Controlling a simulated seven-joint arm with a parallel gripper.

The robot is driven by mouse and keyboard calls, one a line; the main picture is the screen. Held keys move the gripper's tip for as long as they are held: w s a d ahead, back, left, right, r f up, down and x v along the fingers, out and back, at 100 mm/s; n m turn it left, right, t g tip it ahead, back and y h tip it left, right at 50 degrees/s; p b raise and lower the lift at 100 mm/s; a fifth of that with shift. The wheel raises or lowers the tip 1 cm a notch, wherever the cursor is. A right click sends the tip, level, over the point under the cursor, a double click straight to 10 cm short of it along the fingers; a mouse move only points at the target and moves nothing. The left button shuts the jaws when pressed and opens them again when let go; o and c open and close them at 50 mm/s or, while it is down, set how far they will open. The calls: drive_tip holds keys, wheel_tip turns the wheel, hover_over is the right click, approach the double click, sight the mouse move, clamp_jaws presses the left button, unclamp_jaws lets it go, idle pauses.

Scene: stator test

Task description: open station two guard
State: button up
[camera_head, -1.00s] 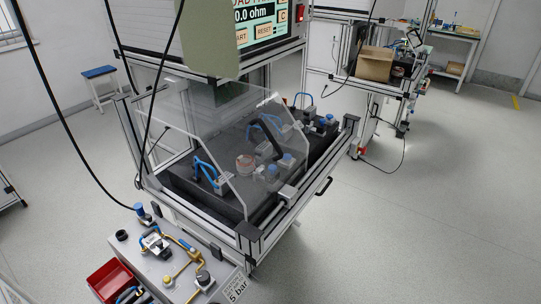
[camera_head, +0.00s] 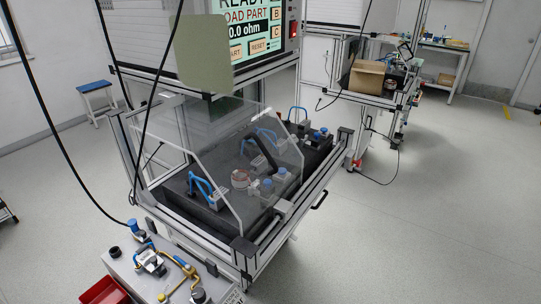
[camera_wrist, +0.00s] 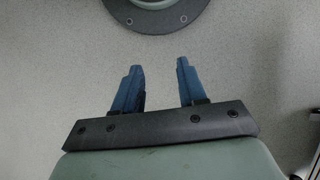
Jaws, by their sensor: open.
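A clear guard with angled edges (camera_head: 222,188) stands over the dark test bed of the middle station, and it appears to be down. A black bar-shaped handle (camera_head: 262,150) shows at the guard. Blue-handled clamps (camera_head: 199,183) and a round copper-coloured part (camera_head: 240,179) show through the clear panel. No label saying station two can be read. My gripper (camera_wrist: 160,70) is open and empty in the wrist view, with two blue fingers apart over grey floor. The guard is not in the wrist view, and my fingers are not visible in the head view.
A screen (camera_head: 250,30) hangs above the station. A side bench with yellow and blue fittings (camera_head: 150,262) and a red bin (camera_head: 104,291) are at front left. Another station with a cardboard box (camera_head: 367,74) stands behind right. Black cables hang at left. Floor at right is clear.

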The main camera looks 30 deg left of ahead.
drive_tip(key=w+a+r+n+t+y, duration=0.1)
drive_tip(key=w+a+r+t, duration=0.1)
drive_tip(key=w+a+r, duration=0.7)
drive_tip(key=w+a+r+t+y, duration=0.25)
drive_tip(key=w+a+r, duration=0.35)
drive_tip(key=w+r, duration=0.4)
drive_tip(key=w+a+r+n+t+y, duration=0.1)
drive_tip(key=w+a+r+y, duration=0.15)
drive_tip(key=a+r, duration=0.45)
drive_tip(key=w+a+r+n+y, duration=0.1)
drive_tip(key=w+a+r, duration=0.2)
drive_tip(key=a+r, duration=0.45)
drive_tip(key=s+a+r+n+g+y, duration=0.1)
drive_tip(key=a+r+n+y, duration=0.3)
drive_tip(key=r, duration=0.5)
drive_tip(key=a+r+n+g+y, duration=0.15)
drive_tip(key=r+n+y, duration=0.3)
drive_tip(key=r, duration=0.45)
drive_tip(key=s+a+r+n+g+y, duration=0.1)
drive_tip(key=a+r+n+y, duration=0.3)
drive_tip(key=r, duration=0.6)
drive_tip(key=shift+n+h, duration=0.55)
drive_tip(key=shift+n, duration=0.1)
drive_tip(key=a, duration=0.4)
drive_tip(key=s+a, duration=0.1)
drive_tip(key=a, duration=0.4)
drive_tip(key=s+a, duration=0.1)
drive_tip(key=a, duration=0.3)
drive_tip(key=shift+a+f, duration=0.2)
drive_tip(key=shift+f, duration=0.05)
